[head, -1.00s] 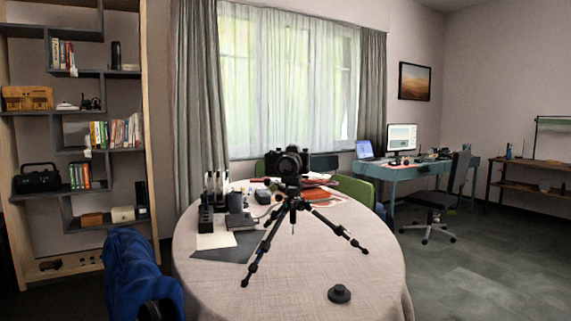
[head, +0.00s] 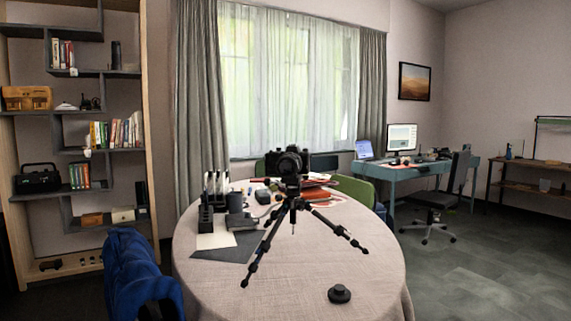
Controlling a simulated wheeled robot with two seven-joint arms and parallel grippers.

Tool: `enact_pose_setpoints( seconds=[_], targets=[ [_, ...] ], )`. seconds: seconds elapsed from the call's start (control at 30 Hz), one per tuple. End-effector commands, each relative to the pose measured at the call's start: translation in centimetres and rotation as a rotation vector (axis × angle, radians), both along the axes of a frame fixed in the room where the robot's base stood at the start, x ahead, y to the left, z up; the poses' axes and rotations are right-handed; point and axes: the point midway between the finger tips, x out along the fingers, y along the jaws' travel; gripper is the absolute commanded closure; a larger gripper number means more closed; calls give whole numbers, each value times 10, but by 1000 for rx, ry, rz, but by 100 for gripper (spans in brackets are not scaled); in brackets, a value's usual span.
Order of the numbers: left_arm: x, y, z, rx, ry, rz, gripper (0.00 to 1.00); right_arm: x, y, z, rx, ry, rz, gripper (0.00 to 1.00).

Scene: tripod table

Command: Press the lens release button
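A black camera (head: 288,163) with its lens facing me sits on top of a black tripod (head: 293,205). The tripod stands with spread legs on a round table covered with a beige cloth (head: 345,250). The lens release button is too small to make out. A small round black object (head: 339,293) lies on the cloth near the table's front edge, apart from the tripod. Neither of my grippers shows in the head view.
A blue draped chair (head: 135,270) stands at the table's left front. A green chair (head: 355,190) is behind. The front of the table is mostly clear.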

Motion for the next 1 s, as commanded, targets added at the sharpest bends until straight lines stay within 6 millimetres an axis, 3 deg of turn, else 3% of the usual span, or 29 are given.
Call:
enact_pose_setpoints(
  seconds=[0.5, 0.53, 0.73, 1.0],
  targets=[
    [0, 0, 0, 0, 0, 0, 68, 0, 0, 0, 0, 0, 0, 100],
    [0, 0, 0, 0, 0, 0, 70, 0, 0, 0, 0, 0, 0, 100],
    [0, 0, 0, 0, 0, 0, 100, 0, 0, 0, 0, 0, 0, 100],
    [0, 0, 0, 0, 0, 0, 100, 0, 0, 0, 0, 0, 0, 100]
  ],
)
